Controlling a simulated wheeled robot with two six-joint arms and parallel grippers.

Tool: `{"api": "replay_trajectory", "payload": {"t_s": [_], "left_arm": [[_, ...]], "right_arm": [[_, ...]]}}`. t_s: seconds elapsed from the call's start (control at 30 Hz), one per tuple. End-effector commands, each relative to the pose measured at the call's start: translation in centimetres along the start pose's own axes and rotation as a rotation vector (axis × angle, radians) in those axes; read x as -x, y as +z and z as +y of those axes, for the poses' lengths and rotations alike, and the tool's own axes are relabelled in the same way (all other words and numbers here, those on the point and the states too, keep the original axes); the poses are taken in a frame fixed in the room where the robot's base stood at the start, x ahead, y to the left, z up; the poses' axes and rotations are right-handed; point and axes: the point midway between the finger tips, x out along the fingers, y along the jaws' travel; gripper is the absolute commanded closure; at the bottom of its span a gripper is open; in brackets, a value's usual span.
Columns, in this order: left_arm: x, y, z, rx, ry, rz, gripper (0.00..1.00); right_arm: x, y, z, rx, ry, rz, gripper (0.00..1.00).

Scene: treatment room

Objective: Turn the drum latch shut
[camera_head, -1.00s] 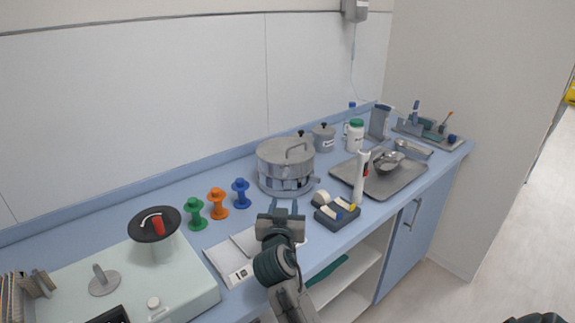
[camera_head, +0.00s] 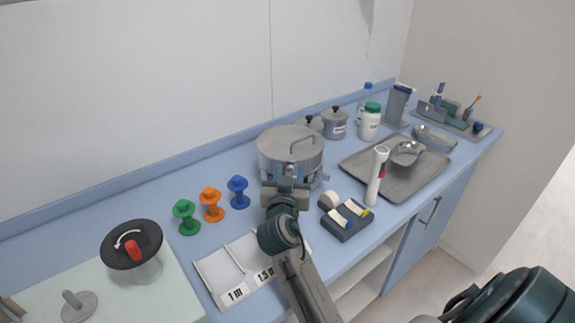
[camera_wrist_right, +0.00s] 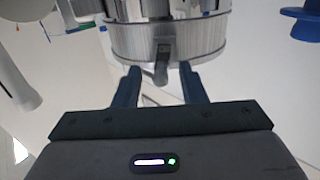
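The metal drum (camera_head: 290,150) stands on the blue counter with its round lid and bar handle on top. In the right wrist view the drum's banded wall (camera_wrist_right: 205,38) fills the top middle. A small grey latch tab (camera_wrist_right: 162,68) sticks out from it between the fingers. My right gripper (camera_head: 287,181) is in front of the drum. In the wrist view the right gripper (camera_wrist_right: 160,78) is open, one finger on each side of the tab, with gaps on both sides. In the head view the gripper hides the latch. My left gripper is not in view.
Green (camera_head: 186,217), orange (camera_head: 211,204) and blue (camera_head: 238,191) spools stand left of the drum. A labelled white tray (camera_head: 215,279) lies in front. A dark holder (camera_head: 347,224) and white upright cylinder (camera_head: 376,178) stand close on the right, before a metal tray (camera_head: 403,187).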

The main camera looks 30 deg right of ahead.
Motion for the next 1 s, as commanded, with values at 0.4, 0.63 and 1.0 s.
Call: {"api": "replay_trajectory", "payload": {"t_s": [0.4, 0.63, 1.0], "left_arm": [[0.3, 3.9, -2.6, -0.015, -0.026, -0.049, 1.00], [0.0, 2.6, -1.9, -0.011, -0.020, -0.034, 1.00], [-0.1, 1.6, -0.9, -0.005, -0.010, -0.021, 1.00]], "right_arm": [[0.0, 0.0, 0.0, -0.001, 0.000, 0.000, 1.00], [0.0, 0.1, -0.2, 0.058, 0.000, 0.003, 1.00], [0.0, 0.0, -0.6, 0.219, 0.001, 0.012, 1.00]]}}
